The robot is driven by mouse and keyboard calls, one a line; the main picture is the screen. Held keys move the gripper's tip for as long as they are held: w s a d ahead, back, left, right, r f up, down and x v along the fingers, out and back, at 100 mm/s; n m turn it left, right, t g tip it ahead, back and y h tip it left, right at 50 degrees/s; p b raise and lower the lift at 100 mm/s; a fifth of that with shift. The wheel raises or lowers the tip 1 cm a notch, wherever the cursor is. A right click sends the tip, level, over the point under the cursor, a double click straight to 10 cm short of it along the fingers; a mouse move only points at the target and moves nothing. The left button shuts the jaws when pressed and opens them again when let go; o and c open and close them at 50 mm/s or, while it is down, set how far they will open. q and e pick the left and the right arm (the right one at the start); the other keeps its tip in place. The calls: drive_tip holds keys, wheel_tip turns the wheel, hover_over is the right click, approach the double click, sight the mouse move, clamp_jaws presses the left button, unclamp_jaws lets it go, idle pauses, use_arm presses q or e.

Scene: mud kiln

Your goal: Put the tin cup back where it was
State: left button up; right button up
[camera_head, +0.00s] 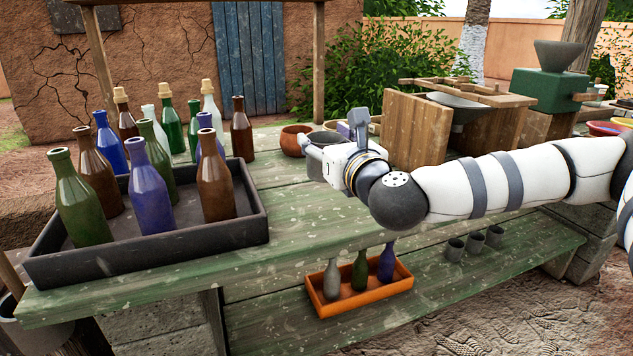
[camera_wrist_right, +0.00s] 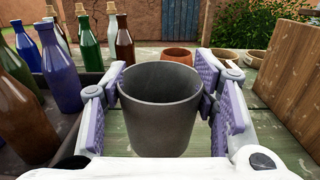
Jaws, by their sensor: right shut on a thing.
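A dark grey tin cup (camera_wrist_right: 160,115) stands upright and empty-looking between the purple-padded fingers of my right gripper (camera_wrist_right: 163,100), which is shut on it. In the head view my right gripper (camera_head: 335,158) is over the far middle of the green plank table, and the cup is mostly hidden by it. I cannot tell if the cup's base touches the table. Three similar grey cups (camera_head: 476,241) stand in a row on the lower shelf, at the right. My left gripper is not in view.
A dark tray (camera_head: 150,243) full of glass bottles fills the table's left. Clay bowls (camera_head: 296,140) and a wooden box (camera_head: 415,130) stand behind my gripper. An orange tray (camera_head: 360,292) with three bottles is on the lower shelf (camera_head: 530,245). The table's front middle is clear.

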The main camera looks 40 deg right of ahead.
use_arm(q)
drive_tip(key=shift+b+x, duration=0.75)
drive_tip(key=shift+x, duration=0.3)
use_arm(e)
drive_tip(key=shift+w+d+f, duration=0.25)
drive_tip(key=shift+w+f, duration=0.4)
drive_tip(key=shift+f, duration=0.75)
drive_tip(key=shift+w+d+f, duration=0.3)
drive_tip(key=shift+w+f, duration=0.35)
drive_tip(key=shift+f, duration=0.8)
drive_tip(key=shift+w+d+f, duration=0.25)
drive_tip(key=shift+w+f, duration=0.4)
drive_tip(key=shift+f, duration=0.75)
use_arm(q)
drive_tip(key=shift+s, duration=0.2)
use_arm(e)
drive_tip(key=shift+f, duration=0.2)
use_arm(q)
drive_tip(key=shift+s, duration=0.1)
use_arm(e)
drive_tip(key=o, duration=1.3)
drive_tip(key=shift+c, duration=0.2)
drive_tip(key=shift+r, duration=0.35)
drive_tip(key=v, duration=1.2)
drive_tip(key=shift+s+f, duration=0.1)
drive_tip(key=shift+f, duration=0.1)
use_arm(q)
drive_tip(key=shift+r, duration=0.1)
